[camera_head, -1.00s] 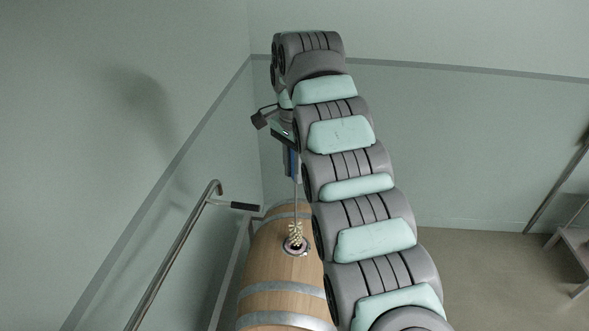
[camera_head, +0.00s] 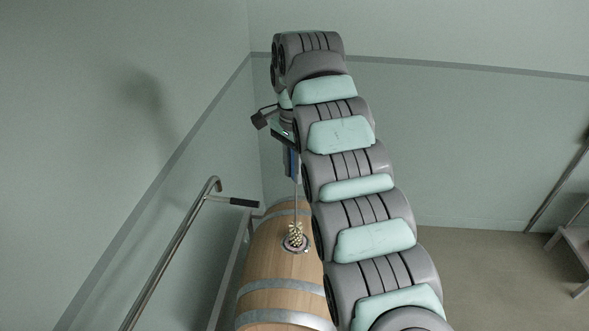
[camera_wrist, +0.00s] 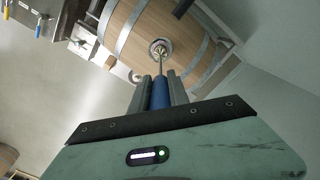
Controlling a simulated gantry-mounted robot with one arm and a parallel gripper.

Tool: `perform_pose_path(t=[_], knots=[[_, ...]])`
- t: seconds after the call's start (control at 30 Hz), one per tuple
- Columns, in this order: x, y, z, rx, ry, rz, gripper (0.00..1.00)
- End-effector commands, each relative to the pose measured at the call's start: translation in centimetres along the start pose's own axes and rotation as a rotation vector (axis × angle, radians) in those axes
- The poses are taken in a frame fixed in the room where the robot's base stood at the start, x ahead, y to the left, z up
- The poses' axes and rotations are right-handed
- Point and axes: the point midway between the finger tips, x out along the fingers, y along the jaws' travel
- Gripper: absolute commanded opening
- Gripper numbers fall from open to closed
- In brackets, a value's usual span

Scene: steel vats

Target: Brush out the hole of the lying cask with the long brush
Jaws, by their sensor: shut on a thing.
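The wooden cask (camera_head: 270,268) with metal hoops lies on its side in the head view, its hole (camera_head: 296,246) facing up within a metal ring. The long brush (camera_head: 296,229) hangs upright, its pale bristle head at the hole; the tip's depth is hidden. My gripper (camera_head: 291,160) is above the cask, partly hidden by my arm. In the wrist view, my gripper (camera_wrist: 160,92) is shut on the brush's blue handle (camera_wrist: 159,98), and the thin shaft (camera_wrist: 160,66) runs to the hole (camera_wrist: 158,48) in the cask (camera_wrist: 135,25).
A metal rail (camera_head: 176,245) with a black grip stands left of the cask near the wall. A metal stand (camera_head: 572,250) is at the far right. In the wrist view, a rack with handled tools (camera_wrist: 42,22) shows at upper left. Open floor lies right of my arm.

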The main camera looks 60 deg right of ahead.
Motion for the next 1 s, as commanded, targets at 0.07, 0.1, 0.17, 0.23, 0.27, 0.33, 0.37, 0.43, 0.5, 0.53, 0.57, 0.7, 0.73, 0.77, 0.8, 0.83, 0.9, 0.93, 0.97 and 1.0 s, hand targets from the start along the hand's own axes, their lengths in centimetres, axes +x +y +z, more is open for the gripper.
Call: perform_pose_path(t=[0.07, 0.1, 0.17, 0.23, 0.27, 0.33, 0.37, 0.43, 0.5, 0.53, 0.57, 0.7, 0.73, 0.77, 0.8, 0.83, 0.9, 0.93, 0.97, 1.0], knots=[[0.7, 0.0, 0.0, 0.0, 0.0, 0.0, 0.0], [0.9, 0.0, 0.0, 0.0, 0.0, 0.0, 0.0], [1.2, 0.0, 0.0, 0.0, 0.0, 0.0, 0.0], [1.5, 0.0, 0.0, 0.0, 0.0, 0.0, 0.0], [1.7, 0.0, 0.0, 0.0, 0.0, 0.0, 0.0], [2.0, 0.0, 0.0, 0.0, 0.0, 0.0, 0.0], [2.2, 0.0, 0.0, 0.0, 0.0, 0.0, 0.0], [2.5, 0.0, 0.0, 0.0, 0.0, 0.0, 0.0], [2.9, 0.0, 0.0, 0.0, 0.0, 0.0, 0.0], [3.0, 0.0, 0.0, 0.0, 0.0, 0.0, 0.0], [3.2, 0.0, 0.0, 0.0, 0.0, 0.0, 0.0], [3.9, 0.0, 0.0, 0.0, 0.0, 0.0, 0.0], [4.0, 0.0, 0.0, 0.0, 0.0, 0.0, 0.0], [4.2, 0.0, 0.0, 0.0, 0.0, 0.0, 0.0], [4.4, 0.0, 0.0, 0.0, 0.0, 0.0, 0.0], [4.5, 0.0, 0.0, 0.0, 0.0, 0.0, 0.0], [4.9, 0.0, 0.0, 0.0, 0.0, 0.0, 0.0], [5.0, 0.0, 0.0, 0.0, 0.0, 0.0, 0.0], [5.2, 0.0, 0.0, 0.0, 0.0, 0.0, 0.0], [5.4, 0.0, 0.0, 0.0, 0.0, -0.001, 0.0]])
